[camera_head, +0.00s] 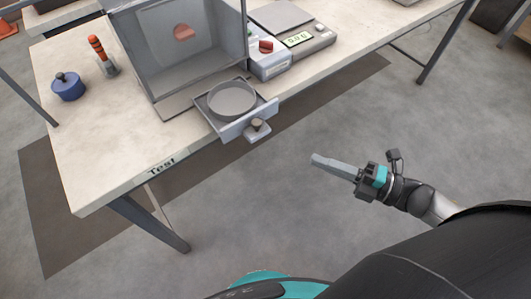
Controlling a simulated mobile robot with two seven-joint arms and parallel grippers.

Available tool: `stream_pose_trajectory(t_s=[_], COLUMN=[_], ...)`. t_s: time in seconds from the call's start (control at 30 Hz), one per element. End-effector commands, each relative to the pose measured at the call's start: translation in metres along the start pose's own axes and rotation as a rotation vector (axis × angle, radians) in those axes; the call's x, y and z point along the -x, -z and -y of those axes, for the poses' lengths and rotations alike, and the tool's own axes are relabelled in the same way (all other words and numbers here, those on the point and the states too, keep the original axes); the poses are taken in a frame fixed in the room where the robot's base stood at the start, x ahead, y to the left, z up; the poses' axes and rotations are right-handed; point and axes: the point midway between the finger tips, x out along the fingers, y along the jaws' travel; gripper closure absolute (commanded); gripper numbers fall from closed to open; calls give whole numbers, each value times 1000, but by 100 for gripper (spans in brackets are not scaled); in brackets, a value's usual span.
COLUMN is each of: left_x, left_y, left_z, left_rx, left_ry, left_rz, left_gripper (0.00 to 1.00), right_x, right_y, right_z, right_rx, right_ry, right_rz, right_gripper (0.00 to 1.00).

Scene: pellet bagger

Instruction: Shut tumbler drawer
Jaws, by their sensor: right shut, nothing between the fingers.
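The tumbler drawer (233,123) sticks out past the table's front edge, pulled open from the base of a grey box-shaped machine (183,54). It has a pale front panel with a round dark knob (257,126). A round grey pan (231,99) sits in the drawer. My right gripper (316,160) is shut and empty. It is over the floor, in front of the table, to the right of and apart from the drawer knob. My left gripper is not in this view.
The table (105,150) carries a blue lidded pot (68,87), an orange-handled tool in a holder (101,56), a control box with a red switch (267,59) and a scale with a lit display (298,34). The floor between my gripper and the drawer is clear.

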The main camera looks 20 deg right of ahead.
Motion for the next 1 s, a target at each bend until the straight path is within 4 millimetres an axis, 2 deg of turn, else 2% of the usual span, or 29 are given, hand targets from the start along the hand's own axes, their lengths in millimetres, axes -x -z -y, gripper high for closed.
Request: stream_pose_trajectory(t_s=[0.17, 0.27, 0.67, 1.0], left_x=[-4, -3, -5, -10], left_y=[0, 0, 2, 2], left_z=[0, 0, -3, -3], left_rx=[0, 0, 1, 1], left_ry=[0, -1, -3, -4], left_rz=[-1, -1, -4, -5], left_gripper=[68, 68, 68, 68], right_x=[-9, -22, -102, -127], right_y=[6, 6, 8, -15], right_z=[-6, -7, -8, -7], right_rx=[34, 32, 29, 28], right_ry=[-18, -20, -20, -14], right_rz=[-38, -37, -34, -33], right_gripper=[100, 100, 100, 100])
